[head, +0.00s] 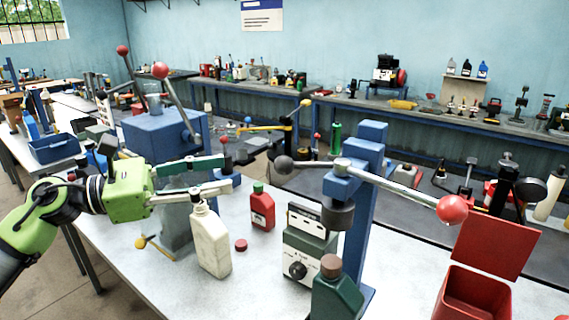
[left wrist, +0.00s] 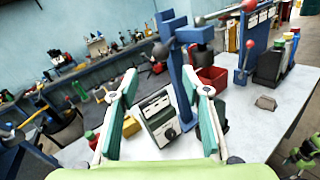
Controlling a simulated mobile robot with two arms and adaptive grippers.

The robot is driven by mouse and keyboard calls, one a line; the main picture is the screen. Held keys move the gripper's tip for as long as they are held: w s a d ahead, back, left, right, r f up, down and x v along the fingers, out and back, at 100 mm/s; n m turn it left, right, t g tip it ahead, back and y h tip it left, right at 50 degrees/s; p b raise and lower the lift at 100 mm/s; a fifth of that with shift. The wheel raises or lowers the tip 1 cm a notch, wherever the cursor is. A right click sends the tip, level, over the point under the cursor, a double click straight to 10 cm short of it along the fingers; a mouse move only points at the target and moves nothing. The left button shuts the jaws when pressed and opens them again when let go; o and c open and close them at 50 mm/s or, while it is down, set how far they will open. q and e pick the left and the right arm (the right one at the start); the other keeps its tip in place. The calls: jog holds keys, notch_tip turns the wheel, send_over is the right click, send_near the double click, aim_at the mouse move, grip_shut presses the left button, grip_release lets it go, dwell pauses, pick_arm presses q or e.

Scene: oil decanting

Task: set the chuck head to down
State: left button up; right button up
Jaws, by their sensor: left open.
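The press is a blue post (head: 362,220) on the pale table. A blue block on it carries a dark chuck head (head: 338,213), which hangs above the bench. Its lever (head: 395,183) slopes from a dark ball (head: 284,165) on the left down to a red ball (head: 452,209) on the right. The post also shows in the left wrist view (left wrist: 182,80). My left gripper (head: 228,175) is open and empty, left of the dark ball and apart from it. In the left wrist view its two fingers (left wrist: 160,76) are spread toward the press.
A cream bottle (head: 211,240), a red bottle (head: 262,207), a green-and-white device (head: 305,250) and a dark green bottle (head: 336,295) stand near the post. A red open bin (head: 472,300) is at the right. A large blue press (head: 165,135) stands behind my left arm.

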aim_at(285, 164)
pick_arm(q)
jog(key=p+x, duration=0.6)
jog(key=x, duration=0.6)
jog(key=shift+d+r, duration=0.15)
jog(key=shift+d, duration=0.2)
jog(key=shift+w+d+p, duration=0.2)
jog(key=shift+d+p, duration=0.2)
jog(key=shift+d, duration=0.15)
